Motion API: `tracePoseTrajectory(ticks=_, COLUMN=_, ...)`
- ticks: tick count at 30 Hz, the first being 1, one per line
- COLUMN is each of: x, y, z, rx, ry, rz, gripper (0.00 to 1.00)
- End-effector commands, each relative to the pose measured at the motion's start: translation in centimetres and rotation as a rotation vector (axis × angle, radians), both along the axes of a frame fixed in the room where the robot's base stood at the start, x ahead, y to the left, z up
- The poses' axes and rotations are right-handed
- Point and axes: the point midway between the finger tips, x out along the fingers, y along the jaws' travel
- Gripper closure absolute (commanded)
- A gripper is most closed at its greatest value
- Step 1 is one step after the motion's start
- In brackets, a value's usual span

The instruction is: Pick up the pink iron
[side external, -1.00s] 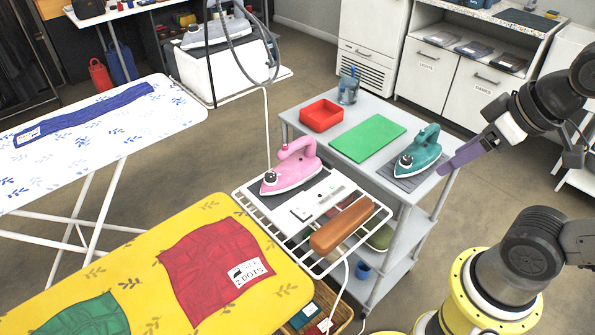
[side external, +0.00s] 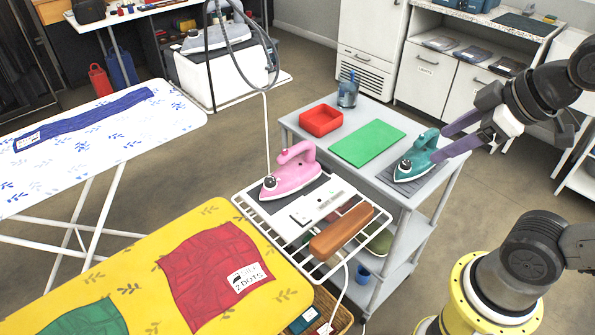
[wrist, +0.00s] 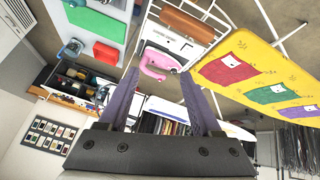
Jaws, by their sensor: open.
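The pink iron (side external: 290,172) stands on a dark pad on the wire rack, at the left end of the grey trolley, with its handle up. In the wrist view the pink iron (wrist: 152,66) shows between my fingertips, some distance beyond them. My gripper (side external: 443,143) is open, with two purple fingers apart and nothing between them. In the side view it overlaps the teal iron (side external: 415,158) at the trolley's right; I cannot tell whether they touch. My gripper (wrist: 158,72) is also open in the wrist view.
A brown block (side external: 342,232) lies on the wire rack (side external: 322,276) near the pink iron. The trolley also holds a green mat (side external: 367,143), a red tray (side external: 321,119) and a cup (side external: 348,90). A yellow ironing board (side external: 130,275) with folded cloths is at lower left.

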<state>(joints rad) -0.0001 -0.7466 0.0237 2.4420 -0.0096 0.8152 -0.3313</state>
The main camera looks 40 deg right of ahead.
Motion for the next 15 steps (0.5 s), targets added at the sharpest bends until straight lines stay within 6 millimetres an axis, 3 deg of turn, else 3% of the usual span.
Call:
tracePoseTrajectory(ticks=4, x=5.8, y=-0.1, z=2.7, rx=-0.228, ry=-0.080, rz=0.288, gripper=0.34)
tracePoseTrajectory(ticks=8, x=12.2, y=0.2, z=3.3, rx=-0.443, ry=-0.111, rz=0.550, gripper=0.34)
tracePoseTrajectory(ticks=11, x=17.8, y=0.7, z=2.1, rx=-0.602, ry=-0.115, rz=0.751, gripper=0.34)
tracePoseTrajectory(ticks=15, x=23.6, y=1.7, z=-2.2, rx=-0.726, ry=-0.087, rz=0.950, gripper=0.34)
